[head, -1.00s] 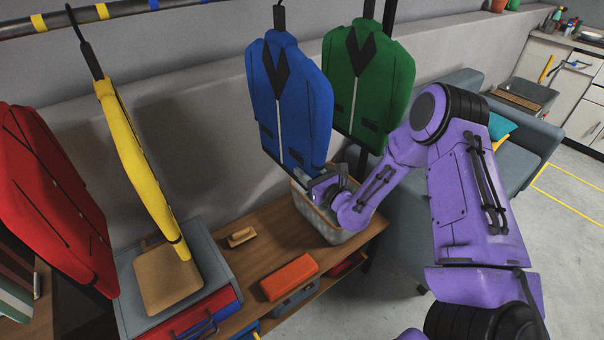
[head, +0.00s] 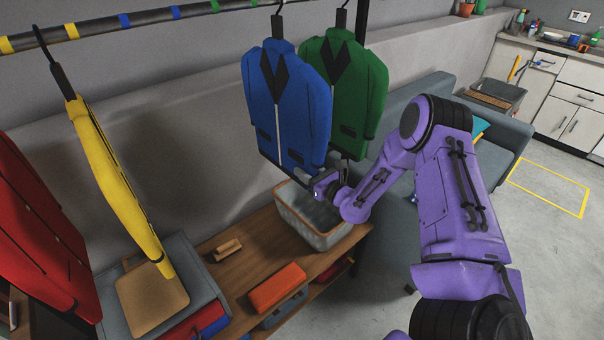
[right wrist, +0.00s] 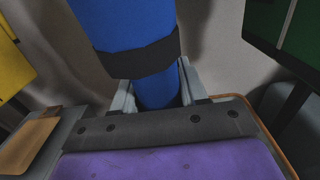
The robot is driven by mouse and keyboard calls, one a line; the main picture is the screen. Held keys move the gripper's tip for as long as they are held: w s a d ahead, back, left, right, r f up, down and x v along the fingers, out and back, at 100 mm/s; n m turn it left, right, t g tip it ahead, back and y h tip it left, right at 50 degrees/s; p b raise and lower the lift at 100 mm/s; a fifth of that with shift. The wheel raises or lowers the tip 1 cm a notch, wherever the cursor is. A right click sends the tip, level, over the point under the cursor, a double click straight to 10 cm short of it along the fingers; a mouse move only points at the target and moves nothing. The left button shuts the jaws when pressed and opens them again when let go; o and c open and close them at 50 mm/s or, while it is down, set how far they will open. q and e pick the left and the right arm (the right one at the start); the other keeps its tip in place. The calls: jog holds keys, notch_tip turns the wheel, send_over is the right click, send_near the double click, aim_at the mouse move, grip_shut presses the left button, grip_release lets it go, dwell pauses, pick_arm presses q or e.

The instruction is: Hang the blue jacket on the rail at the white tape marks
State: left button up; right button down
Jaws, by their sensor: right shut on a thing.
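The blue jacket (head: 287,112) hangs upright from a black hanger (head: 278,28), in front of part of the green jacket. The hanger's top meets the picture's upper edge, so I cannot tell whether it sits on the rail. My right gripper (head: 325,185) is shut on the blue jacket's lower right part. In the right wrist view a blue piece with a black band (right wrist: 140,58) runs between the fingers (right wrist: 156,90). The dark rail (head: 98,26) crosses the upper left with yellow, blue and green bands; I cannot make out white ones. My left gripper is not in view.
A yellow jacket (head: 112,180) and a red jacket (head: 40,230) hang at the left; the green jacket (head: 347,95) hangs behind the blue one. A grey bin (head: 325,228) stands on a wooden bench (head: 225,272) below. A grey sofa (head: 415,120) is behind my right arm.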

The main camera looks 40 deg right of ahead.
jog(key=shift+w+d+r, duration=0.1)
jog(key=shift+w+d, duration=0.05)
jog(key=shift+d, duration=2.75)
jog(key=shift+f, duration=0.25)
jog(key=c, duration=0.5)
grip_release()
jog(key=s, duration=1)
jog(key=shift+s+d+b, duration=0.15)
jog(key=shift+s+b, duration=0.2)
jog(key=shift+b, duration=0.1)
